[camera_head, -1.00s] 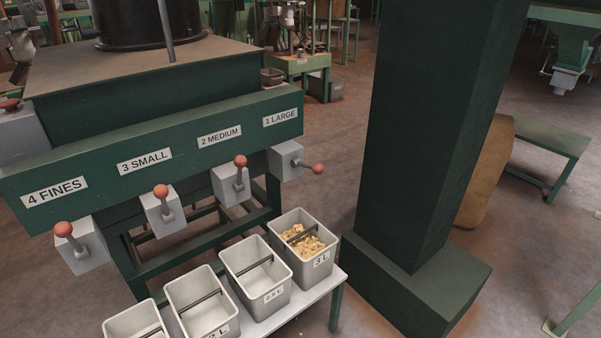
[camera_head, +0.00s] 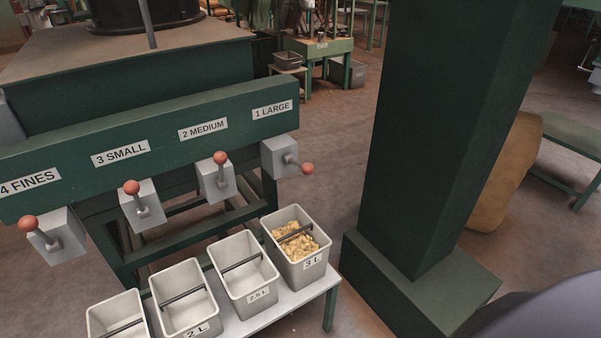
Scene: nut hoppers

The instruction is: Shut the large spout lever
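The large spout lever (camera_head: 307,168) has a red ball knob on a short grey rod. It points out to the right from its grey spout box (camera_head: 277,157), below the "1 LARGE" label (camera_head: 272,110). The other three levers stand up with their red knobs on top: medium (camera_head: 220,158), small (camera_head: 131,187) and fines (camera_head: 28,223). Under the large spout, the "3 L" bin (camera_head: 299,262) holds pale nut pieces. Neither gripper is in view.
Three empty-looking bins, including the "2.5 L" bin (camera_head: 246,290), stand on a low bench (camera_head: 318,287) beside the filled one. A thick dark green column (camera_head: 440,130) with a wide base (camera_head: 425,285) stands right of the bench. Open floor (camera_head: 345,165) lies between hopper and column.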

